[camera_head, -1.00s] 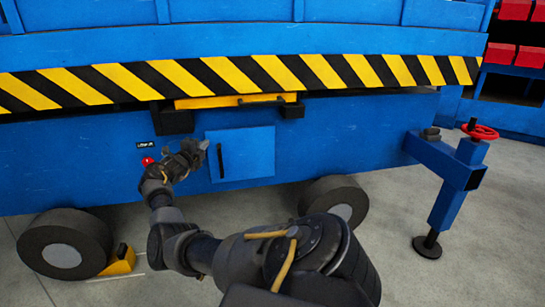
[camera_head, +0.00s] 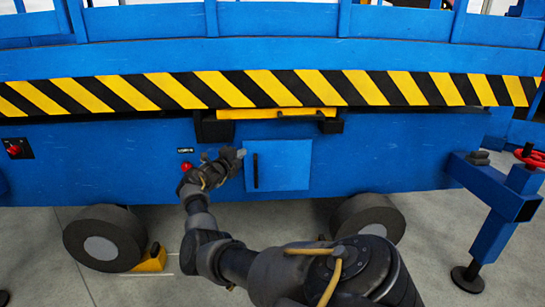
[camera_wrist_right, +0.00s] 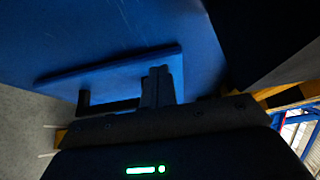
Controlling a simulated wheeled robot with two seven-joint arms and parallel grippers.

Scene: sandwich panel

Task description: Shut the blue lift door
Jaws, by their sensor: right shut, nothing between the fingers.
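The blue lift door (camera_head: 285,168) is a light blue square panel with a dark vertical handle (camera_head: 256,171) near its left edge, low on the lift's side. In the head view it looks almost flush with the side; I cannot tell whether it is fully shut. My right gripper (camera_head: 241,154) is shut and empty at the door's upper left edge. In the right wrist view the door (camera_wrist_right: 130,72) shows as a slanted slab with its handle beneath, and my shut fingers (camera_wrist_right: 158,86) overlap its edge. Contact is unclear. My left gripper is out of view.
A red button (camera_head: 187,166) is just left of my right gripper. A yellow bar (camera_head: 270,113) with a dark handle is above the door. Wheels (camera_head: 105,238) stand below, with a yellow chock (camera_head: 152,261). A blue outrigger (camera_head: 494,190) juts out at right.

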